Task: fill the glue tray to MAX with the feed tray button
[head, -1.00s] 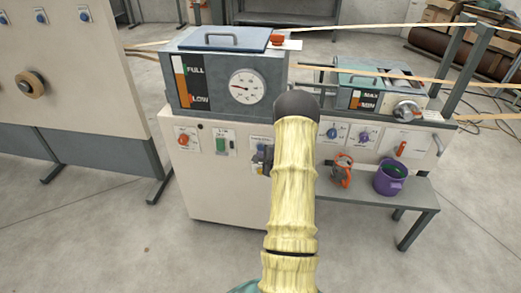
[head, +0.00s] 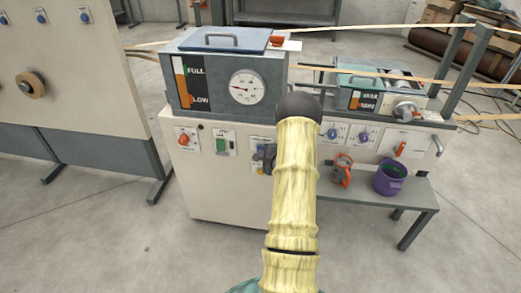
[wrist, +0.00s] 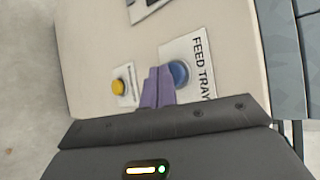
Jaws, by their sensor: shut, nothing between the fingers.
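The blue feed tray button (wrist: 179,73) sits on a white plate reading FEED TRAY (wrist: 200,62) in the wrist view. My gripper (wrist: 158,82) is shut and empty, its purple fingers together. The fingertips overlap the left edge of the button in the picture; I cannot tell whether they touch it. In the head view my gripper (head: 265,155) is at the machine's front panel, partly hidden behind my arm. The glue tray (head: 345,79) is on the right of the machine. Its MAX/MIN gauge (head: 362,100) is too small and blurred to read the level exactly.
A yellow button (wrist: 118,87) is left of the fingers. A larger tank (head: 215,98) with a FULL/LOW gauge and a dial stands left of the tray. A purple bucket (head: 389,181) and an orange-handled item (head: 342,171) are on the low bench (head: 410,195).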

